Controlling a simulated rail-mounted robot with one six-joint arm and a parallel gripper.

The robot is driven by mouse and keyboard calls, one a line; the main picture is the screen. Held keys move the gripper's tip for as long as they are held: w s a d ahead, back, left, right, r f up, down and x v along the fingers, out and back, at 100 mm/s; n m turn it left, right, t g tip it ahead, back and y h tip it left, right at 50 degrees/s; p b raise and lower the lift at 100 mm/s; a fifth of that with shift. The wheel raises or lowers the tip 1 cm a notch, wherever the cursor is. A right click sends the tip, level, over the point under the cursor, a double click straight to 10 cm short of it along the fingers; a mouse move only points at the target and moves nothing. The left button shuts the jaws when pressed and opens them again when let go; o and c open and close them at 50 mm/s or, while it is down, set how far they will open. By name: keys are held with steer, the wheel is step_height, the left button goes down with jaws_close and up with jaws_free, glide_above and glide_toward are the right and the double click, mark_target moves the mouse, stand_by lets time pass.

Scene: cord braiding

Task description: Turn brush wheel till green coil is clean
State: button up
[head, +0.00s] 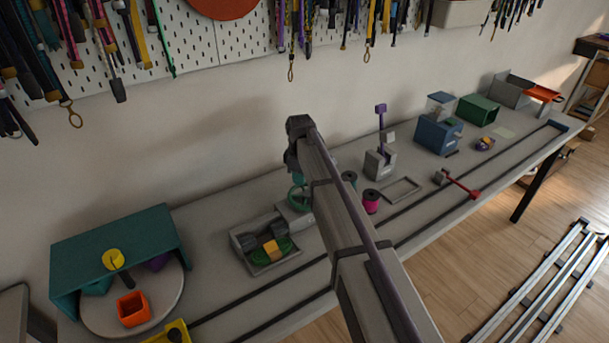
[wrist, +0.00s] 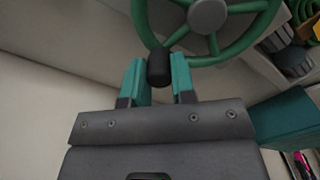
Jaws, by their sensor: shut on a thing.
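The green brush wheel (wrist: 207,58) fills the top of the wrist view, with a grey hub and a black knob (wrist: 158,64) on its rim. My gripper (wrist: 160,78) has its teal fingers shut on that knob, one on each side. In the head view the wheel (head: 296,197) is partly hidden behind my arm, which also hides my gripper.
A teal shelter over a round turntable (head: 97,318) stands to the left. A magenta spool (head: 371,204), a grey frame (head: 400,189) and a red-handled lever (head: 460,184) lie to the right. Dark rails run along the bench front. Tools hang on the pegboard.

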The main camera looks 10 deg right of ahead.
steer(key=shift+s+a+n, duration=0.2)
steer(key=shift+a+n, duration=0.35)
steer(key=shift+n, duration=0.45)
steer(key=o, duration=0.9)
step_height(320, 180, up, 11)
steer(key=p, duration=1.1)
steer(key=shift+f, duration=0.1)
